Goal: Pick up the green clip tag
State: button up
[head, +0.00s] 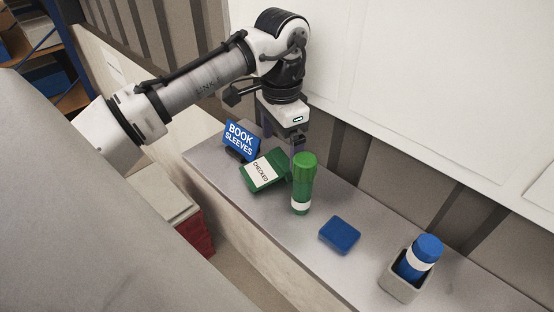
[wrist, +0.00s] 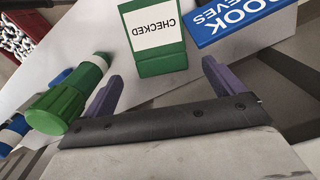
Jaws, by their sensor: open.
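The green clip tag (head: 279,166) lies on the grey bench and carries a white label reading CHECKED. It also shows in the wrist view (wrist: 160,62), at the top middle, just beyond and between my fingertips. My gripper (head: 297,148) is above the bench at the tag's back right side, pointing down. In the wrist view my gripper (wrist: 160,78) has its two purple fingers wide apart, with nothing between them. In the head view the green bottle partly hides the fingertips.
A green bottle (head: 304,180) stands close to the tag and my gripper. A blue BOOK SLEEVES sign (head: 242,138) is on the tag's other side. A blue box (head: 340,234) and a blue bottle in a grey holder (head: 398,287) are farther right. A wall runs behind.

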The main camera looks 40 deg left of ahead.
aim_at(280, 159)
jog(key=shift+a+f+b, duration=0.1)
jog(key=shift+f+b, duration=2.45)
jog(key=shift+b, duration=0.2)
jog(key=c, duration=1.1)
jog(key=shift+c, duration=0.2)
jog(key=shift+r+p, duration=0.25)
jog(key=shift+p, duration=0.15)
